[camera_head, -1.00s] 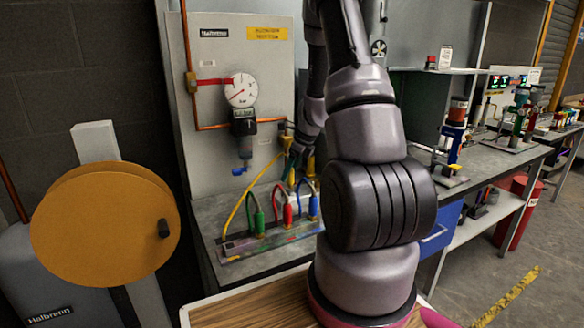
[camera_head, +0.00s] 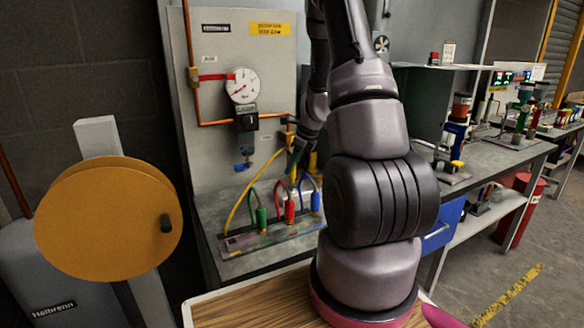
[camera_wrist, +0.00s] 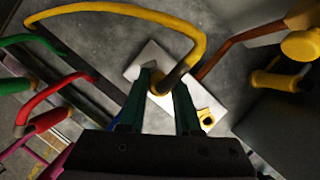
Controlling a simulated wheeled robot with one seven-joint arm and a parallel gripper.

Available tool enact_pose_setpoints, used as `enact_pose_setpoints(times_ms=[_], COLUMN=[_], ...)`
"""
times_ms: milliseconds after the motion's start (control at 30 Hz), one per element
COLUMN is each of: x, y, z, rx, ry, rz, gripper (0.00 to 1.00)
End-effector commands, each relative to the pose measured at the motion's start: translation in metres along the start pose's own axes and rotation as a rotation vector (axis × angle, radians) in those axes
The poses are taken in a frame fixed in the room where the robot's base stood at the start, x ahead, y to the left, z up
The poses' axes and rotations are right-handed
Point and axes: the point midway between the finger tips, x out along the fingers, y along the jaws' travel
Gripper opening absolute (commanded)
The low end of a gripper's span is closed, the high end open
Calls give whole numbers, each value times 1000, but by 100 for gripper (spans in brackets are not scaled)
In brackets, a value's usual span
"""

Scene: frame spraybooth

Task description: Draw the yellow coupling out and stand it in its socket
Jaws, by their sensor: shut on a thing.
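The yellow coupling (camera_wrist: 162,86) is at the end of the yellow hose (camera_wrist: 125,9), between the fingertips of my gripper (camera_wrist: 165,82). My gripper is shut on it, above a pale plate (camera_wrist: 145,62). Whether the coupling is still seated there is hidden. In the head view my gripper (camera_head: 298,158) is low in front of the grey panel, partly behind my arm. The yellow hose arches left and down to the coupling rack (camera_head: 240,243). Green (camera_head: 262,217), red (camera_head: 290,211) and blue (camera_head: 315,203) couplings stand in the rack; its yellow socket cannot be made out.
A gauge (camera_head: 242,86) and a filter bowl (camera_head: 246,148) hang on the panel (camera_head: 215,160) behind the rack. A copper pipe (camera_wrist: 240,37) and a yellow fitting (camera_wrist: 302,45) lie close right of my gripper. An orange reel (camera_head: 105,220) stands at left.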

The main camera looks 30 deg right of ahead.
Motion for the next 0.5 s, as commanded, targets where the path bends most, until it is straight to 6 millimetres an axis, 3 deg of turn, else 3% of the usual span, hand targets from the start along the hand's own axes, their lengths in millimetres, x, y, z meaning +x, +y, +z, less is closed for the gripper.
enact_pose_setpoints(times_ms=[500], x=[-12], y=[-1], z=[6], rx=[-1], ry=[-2], rz=[-2], gripper=[0])
